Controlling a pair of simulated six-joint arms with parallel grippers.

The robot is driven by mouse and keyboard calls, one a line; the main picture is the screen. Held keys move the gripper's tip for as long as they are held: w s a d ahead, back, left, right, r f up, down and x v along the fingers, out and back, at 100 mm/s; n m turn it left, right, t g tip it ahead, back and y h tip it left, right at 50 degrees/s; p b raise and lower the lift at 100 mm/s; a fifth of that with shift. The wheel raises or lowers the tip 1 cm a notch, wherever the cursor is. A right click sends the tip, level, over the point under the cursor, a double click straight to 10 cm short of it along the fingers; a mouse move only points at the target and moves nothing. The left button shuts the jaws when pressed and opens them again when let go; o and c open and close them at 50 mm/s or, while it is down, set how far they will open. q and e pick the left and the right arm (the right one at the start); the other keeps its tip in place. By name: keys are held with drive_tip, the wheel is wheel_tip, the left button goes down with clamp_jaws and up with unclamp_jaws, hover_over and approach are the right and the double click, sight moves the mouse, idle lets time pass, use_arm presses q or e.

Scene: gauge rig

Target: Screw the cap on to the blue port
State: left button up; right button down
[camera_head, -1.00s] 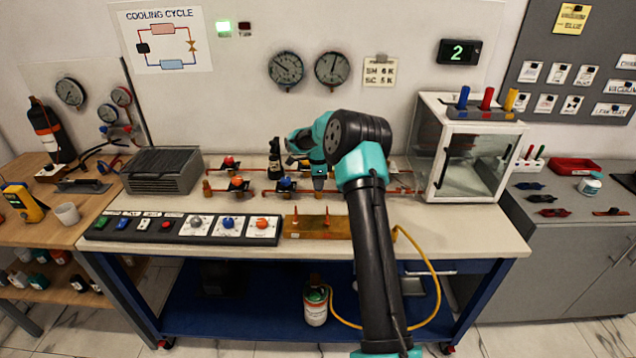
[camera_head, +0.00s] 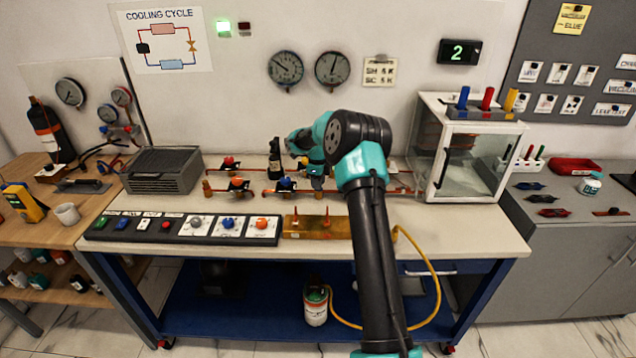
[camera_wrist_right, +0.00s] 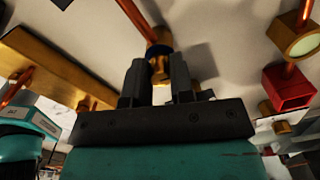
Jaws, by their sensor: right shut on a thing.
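My right gripper (camera_head: 317,184) is over the pipework at the middle of the bench, at the end of the arm that reaches in from the front. In the right wrist view its two dark fingers (camera_wrist_right: 159,85) are closed around a small brass cap (camera_wrist_right: 160,69). Just beyond the cap is a dark blue ring (camera_wrist_right: 158,49) on the end of a copper pipe, which looks like the blue port. Cap and ring appear in line and close together; I cannot tell how far they are engaged. My left gripper is not in view.
A blue-handled valve (camera_head: 285,185) and a red-handled valve (camera_head: 238,184) stand left of the gripper. A brass block (camera_head: 300,229) lies in front. A clear-walled box (camera_head: 465,160) stands to the right. A red square fitting (camera_wrist_right: 287,88) shows in the wrist view.

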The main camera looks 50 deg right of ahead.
drive_tip(key=m, duration=0.5)
drive_tip(key=shift+a+f, duration=0.1)
drive_tip(key=shift+s, duration=0.1)
drive_tip(key=c, duration=1.2)
unclamp_jaws()
drive_tip(key=shift+n, duration=0.3)
drive_tip(key=n, duration=0.4)
drive_tip(key=shift+n, duration=0.3)
